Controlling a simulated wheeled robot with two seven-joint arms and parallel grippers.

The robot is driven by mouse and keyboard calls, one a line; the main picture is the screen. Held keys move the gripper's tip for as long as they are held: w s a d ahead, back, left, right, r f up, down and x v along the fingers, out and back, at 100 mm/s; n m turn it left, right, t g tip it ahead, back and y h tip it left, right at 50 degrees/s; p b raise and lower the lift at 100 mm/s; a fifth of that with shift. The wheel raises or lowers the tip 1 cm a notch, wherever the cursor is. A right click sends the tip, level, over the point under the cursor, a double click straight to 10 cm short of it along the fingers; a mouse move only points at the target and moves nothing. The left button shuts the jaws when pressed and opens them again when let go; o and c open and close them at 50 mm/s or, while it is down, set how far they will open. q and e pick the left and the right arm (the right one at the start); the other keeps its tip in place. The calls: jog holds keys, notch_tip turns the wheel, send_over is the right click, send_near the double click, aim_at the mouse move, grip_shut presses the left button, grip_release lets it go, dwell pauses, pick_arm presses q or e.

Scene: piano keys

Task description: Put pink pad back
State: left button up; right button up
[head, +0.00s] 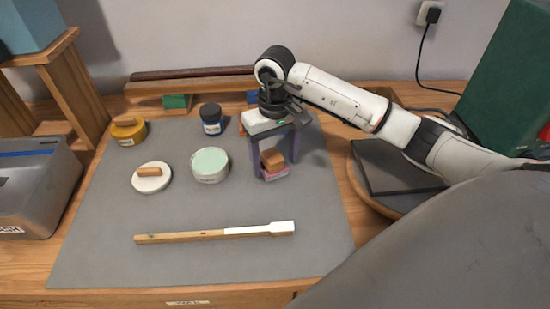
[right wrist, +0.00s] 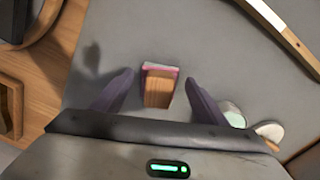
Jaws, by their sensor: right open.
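The pink pad (head: 276,174), a small block with a pink base and a wooden top, sits on the grey mat (head: 110,240) right of the mint-green tin. It also shows in the right wrist view (right wrist: 158,86), with its wooden side facing the gripper body. My right gripper (head: 275,164) is open above it, purple fingers pointing down. In the right wrist view the fingers (right wrist: 160,78) stand on either side of the pad, with a visible gap at each side. My left gripper is not in view.
A wooden stick with a white end (head: 215,233) lies in front. A wooden rack (head: 190,87) with a green block (head: 177,102) stands behind.

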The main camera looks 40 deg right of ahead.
aim_at(275, 158)
notch_tip(275, 158, up, 12)
jog(key=shift+f+b, duration=0.15)
jog(key=shift+b, duration=0.2)
